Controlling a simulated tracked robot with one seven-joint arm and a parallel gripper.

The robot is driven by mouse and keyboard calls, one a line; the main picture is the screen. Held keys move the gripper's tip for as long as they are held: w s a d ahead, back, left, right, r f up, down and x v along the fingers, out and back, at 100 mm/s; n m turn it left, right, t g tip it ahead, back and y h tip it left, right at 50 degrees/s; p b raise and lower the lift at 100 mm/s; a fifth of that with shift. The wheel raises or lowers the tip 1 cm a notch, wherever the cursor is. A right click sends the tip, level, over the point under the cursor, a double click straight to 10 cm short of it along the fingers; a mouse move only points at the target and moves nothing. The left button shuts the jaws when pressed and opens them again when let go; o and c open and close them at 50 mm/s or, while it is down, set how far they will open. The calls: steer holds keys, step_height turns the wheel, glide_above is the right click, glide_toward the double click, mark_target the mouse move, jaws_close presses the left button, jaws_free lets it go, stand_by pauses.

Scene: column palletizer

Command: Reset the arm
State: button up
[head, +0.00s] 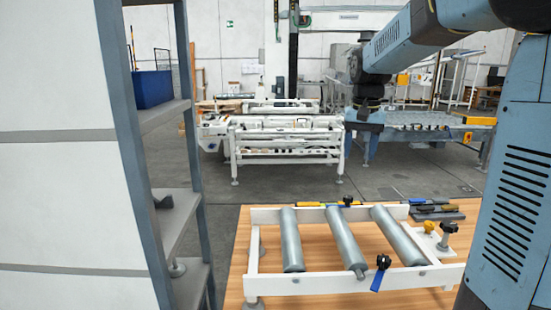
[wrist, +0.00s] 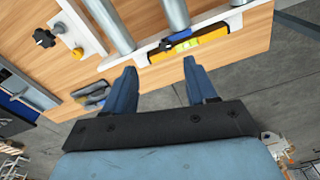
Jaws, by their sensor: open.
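My blue arm comes in from the right of the head view and reaches out over the far side of the table, with my gripper (head: 366,122) hanging down at its end. In the wrist view my gripper (wrist: 160,75) has its two blue fingers wide apart with nothing between them. Past the fingertips lie a wooden table top (wrist: 215,65) and a yellow spirit level (wrist: 190,45). The fingers touch nothing that I can see.
A white frame with grey rollers (head: 291,240) stands on the wooden table (head: 238,262). A blue-handled knob (head: 380,272) is on its front rail. A shelf rack (head: 165,115) with a blue bin (head: 152,88) stands close on the left. White conveyors (head: 285,140) stand behind, across open grey floor.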

steer(key=s+f+n+t, duration=0.2)
steer(key=s+f+t, duration=0.1)
steer(key=s, duration=2.3)
steer(key=shift+a+n+t, duration=0.3)
steer(key=shift+a+t, duration=0.05)
steer(key=shift+t, duration=0.55)
